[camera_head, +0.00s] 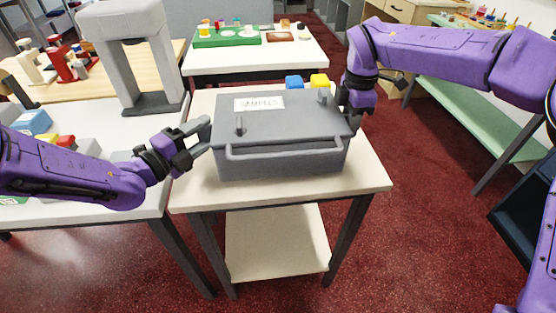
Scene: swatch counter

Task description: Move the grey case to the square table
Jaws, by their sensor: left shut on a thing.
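The grey case (285,160) has a white SAMPLES label, a front bar handle and dark latches on its lid. It is level, over or on a small pale table (368,182) with dark legs and a lower shelf. I cannot tell whether its underside touches the top. My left gripper (203,136) is shut on the case's left side. My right gripper (347,108) is at the case's right side, its fingers mostly hidden, so its jaw state is unclear. Another pale table (310,63) stands behind. I cannot tell which is the square table.
Blue (294,82) and yellow (319,80) blocks sit behind the case. A grey press-like frame (134,60) stands on the left counter (125,134). The back table carries a green tray (226,41) and small items.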

